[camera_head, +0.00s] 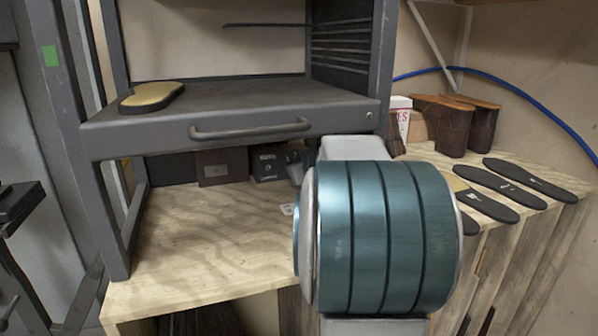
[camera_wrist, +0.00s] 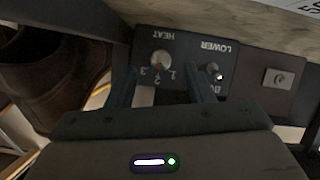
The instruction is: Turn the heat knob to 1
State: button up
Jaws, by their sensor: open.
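The heat knob (camera_wrist: 160,63) is a small round pale knob on a dark control panel (camera_wrist: 184,48), labelled HEAT, with the marks 1, 2 and 3 around it. The lettering appears upside down in the wrist view. The knob is too small to tell surely which number it points at. My gripper (camera_wrist: 162,78) is open, with one finger to each side of the knob and nothing held. I cannot tell whether the fingers touch it. In the head view the panel (camera_head: 268,163) sits under the machine's shelf, and my arm hides most of the gripper.
A toggle switch (camera_wrist: 215,71) labelled LOWER is close beside the right finger. A brown box (camera_head: 222,166) stands left of the panel. The grey shelf with a handle (camera_head: 250,129) overhangs it. Brown shoe forms (camera_head: 443,124) and dark soles (camera_head: 500,186) are at the right.

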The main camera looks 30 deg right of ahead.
jog(key=shift+x, duration=1.55)
jog(key=c, duration=1)
